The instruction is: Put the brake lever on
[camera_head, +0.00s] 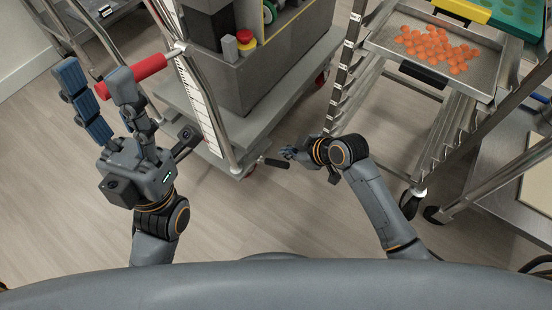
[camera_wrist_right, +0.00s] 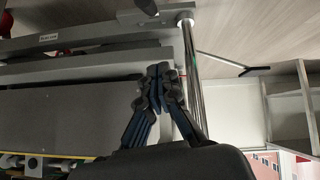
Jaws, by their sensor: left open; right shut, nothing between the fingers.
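The brake lever (camera_head: 277,163) is a short dark bar low at the cart's front corner, beside a caster. A dark rounded end at the top edge of the right wrist view (camera_wrist_right: 147,5) may be the same lever; I cannot tell. My right gripper (camera_head: 288,152) is close to the lever's outer end, and contact cannot be told. In the right wrist view my right gripper (camera_wrist_right: 158,76) is shut and empty in front of the cart. My left gripper (camera_head: 95,76) is open, its fingers raised beside the red grip (camera_head: 143,71) of the cart's handle; one finger overlaps the grip.
The grey cart (camera_head: 252,122) carries a dark machine with a red button (camera_head: 246,38). To the right, a rack holds a metal tray (camera_head: 483,77) of orange gummies. A steel table (camera_head: 515,205) stands far right. The floor (camera_head: 250,215) before the cart is clear.

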